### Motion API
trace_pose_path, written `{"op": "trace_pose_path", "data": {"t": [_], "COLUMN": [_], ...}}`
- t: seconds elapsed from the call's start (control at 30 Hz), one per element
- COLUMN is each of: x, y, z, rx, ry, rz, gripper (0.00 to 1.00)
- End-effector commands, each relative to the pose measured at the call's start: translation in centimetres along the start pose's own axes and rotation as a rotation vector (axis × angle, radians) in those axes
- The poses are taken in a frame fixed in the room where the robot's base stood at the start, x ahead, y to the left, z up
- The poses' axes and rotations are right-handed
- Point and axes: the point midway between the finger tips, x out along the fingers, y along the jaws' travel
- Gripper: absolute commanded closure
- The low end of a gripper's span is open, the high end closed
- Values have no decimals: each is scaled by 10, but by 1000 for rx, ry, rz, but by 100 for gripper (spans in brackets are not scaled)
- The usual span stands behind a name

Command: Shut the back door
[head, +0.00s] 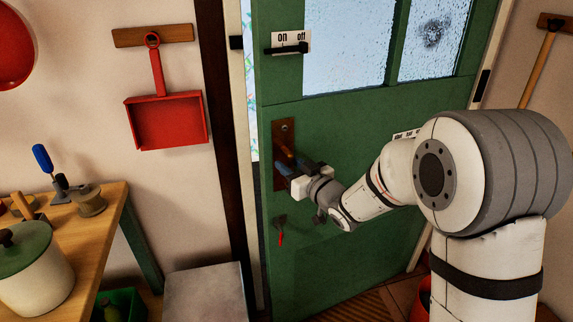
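The green back door (340,235) has rain-speckled glass panes in its upper half. It stands slightly ajar: a bright strip of outdoors shows between its left edge and the frame. A dark handle plate (284,130) with a handle (284,155) sits near that left edge. My gripper (287,169) is at the handle, its fingers close against it or around it. The fingers are small and partly overlap the handle, so I cannot tell whether they grip it. A black bolt (287,48) sits higher up, by an "on/off" label.
A wooden table (95,240) with a green-lidded pot (35,270) stands at the left. A pale box-like surface (205,292) is near the door's lower left. A red dustpan (166,120) hangs on the wall. A key with a red tag (281,228) hangs below the handle.

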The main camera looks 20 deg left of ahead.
Motion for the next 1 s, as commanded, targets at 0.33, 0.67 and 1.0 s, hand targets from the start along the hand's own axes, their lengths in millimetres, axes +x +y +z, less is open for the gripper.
{"op": "trace_pose_path", "data": {"t": [0.33,0.67,1.0], "x": [0,-1,24], "y": [0,0,30], "z": [0,0,4], "rx": [0,0,-6], "ry": [0,-1,2], "rz": [0,-1,77], "gripper": [95,100,100]}}
